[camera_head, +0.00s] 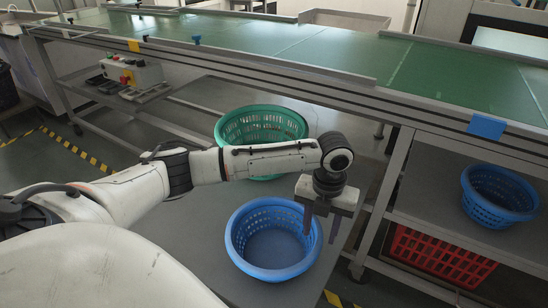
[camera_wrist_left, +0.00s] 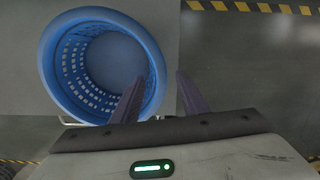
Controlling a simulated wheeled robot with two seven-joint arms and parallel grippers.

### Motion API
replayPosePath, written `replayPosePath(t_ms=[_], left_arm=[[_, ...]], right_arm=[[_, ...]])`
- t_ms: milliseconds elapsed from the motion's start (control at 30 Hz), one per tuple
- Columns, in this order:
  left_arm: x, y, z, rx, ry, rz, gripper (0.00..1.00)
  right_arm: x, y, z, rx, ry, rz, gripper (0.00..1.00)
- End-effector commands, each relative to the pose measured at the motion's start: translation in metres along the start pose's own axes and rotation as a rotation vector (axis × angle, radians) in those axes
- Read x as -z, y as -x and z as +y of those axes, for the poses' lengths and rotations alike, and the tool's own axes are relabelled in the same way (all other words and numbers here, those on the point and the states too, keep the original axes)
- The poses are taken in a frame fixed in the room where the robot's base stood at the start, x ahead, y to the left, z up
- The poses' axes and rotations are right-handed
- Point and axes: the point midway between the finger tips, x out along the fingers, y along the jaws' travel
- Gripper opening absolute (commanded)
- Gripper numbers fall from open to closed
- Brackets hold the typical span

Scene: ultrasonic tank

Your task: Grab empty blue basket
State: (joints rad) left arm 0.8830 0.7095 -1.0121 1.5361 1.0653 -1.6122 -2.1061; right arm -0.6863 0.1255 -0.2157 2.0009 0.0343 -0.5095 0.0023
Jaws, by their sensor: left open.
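An empty blue basket (camera_head: 262,272) stands upright on the grey table, and its bare floor shows. It also shows in the left wrist view (camera_wrist_left: 48,62), at the upper left. My left gripper (camera_head: 322,222) is open at the basket's right side, fingers pointing down. In the left wrist view the gripper (camera_wrist_left: 158,88) has one finger overlapping the basket's right rim and the other outside it. The rim's right edge lies between the fingers in the picture. I cannot tell whether the fingertips are below the rim or touching it. My right gripper is not in view.
A green basket (camera_head: 262,112) stands behind on the same table (camera_head: 200,225), beyond my left arm. Another blue basket (camera_head: 500,192) sits on a shelf at right, above a red crate (camera_head: 440,256). A green conveyor (camera_head: 270,38) crosses the back.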

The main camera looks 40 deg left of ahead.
Motion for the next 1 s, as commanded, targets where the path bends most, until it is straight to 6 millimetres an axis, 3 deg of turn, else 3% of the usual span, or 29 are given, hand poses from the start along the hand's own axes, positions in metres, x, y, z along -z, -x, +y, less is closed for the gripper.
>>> replayPosePath(t_ms=[267,567,800,1000], left_arm=[[0.004,-0.041,0.001,-0.002,0.001,0.002,0.40],[0.003,-0.045,0.001,-0.001,0.000,0.000,0.40],[0.003,-0.045,0.001,-0.001,0.000,0.000,0.01],[0.003,-0.045,0.001,-0.001,0.001,0.000,0.00]], right_arm=[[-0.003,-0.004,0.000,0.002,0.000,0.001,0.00],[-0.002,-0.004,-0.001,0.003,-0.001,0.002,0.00],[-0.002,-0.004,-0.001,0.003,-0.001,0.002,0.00],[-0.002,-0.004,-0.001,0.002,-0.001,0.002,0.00]])
